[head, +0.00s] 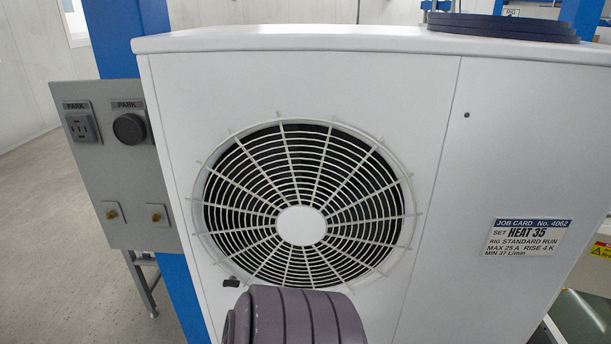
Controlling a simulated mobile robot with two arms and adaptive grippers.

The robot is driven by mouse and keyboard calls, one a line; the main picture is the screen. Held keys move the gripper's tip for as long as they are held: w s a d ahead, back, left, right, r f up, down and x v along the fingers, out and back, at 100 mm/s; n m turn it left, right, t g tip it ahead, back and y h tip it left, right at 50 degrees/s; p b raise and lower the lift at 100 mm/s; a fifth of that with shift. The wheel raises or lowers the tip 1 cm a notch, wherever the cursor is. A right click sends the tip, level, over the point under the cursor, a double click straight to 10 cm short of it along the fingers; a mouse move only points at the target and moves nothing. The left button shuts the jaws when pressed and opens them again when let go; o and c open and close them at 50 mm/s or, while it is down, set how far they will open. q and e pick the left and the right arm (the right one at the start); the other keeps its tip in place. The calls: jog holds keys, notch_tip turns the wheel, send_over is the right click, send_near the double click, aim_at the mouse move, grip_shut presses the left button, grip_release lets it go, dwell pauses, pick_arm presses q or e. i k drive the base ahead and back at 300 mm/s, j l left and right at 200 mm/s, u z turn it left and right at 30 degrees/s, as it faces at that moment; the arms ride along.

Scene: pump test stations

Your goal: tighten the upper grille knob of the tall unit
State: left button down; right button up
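A white unit (420,200) fills the middle of the head view. Its round fan grille (302,226) has white rings and spokes over a dark opening, with a plain white disc at the centre. A small dark piece (230,282) sits at the lower left of the grille rim; I cannot tell whether it is a knob. No knob shows clearly at the upper rim. The bottom of the unit is cut off by the frame, and part of the area below the grille is hidden. Neither of my grippers is in view.
A grey panel (120,180) left of the unit carries a socket (82,127), a round black fitting (129,129), both under PARK labels, and two brass pegs. Dark discs (503,27) lie on the unit's top right. A job card (527,237) reads HEAT 35. Floor is open at left.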

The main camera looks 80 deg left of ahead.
aim_at(232, 281)
jog(key=u, duration=2.1)
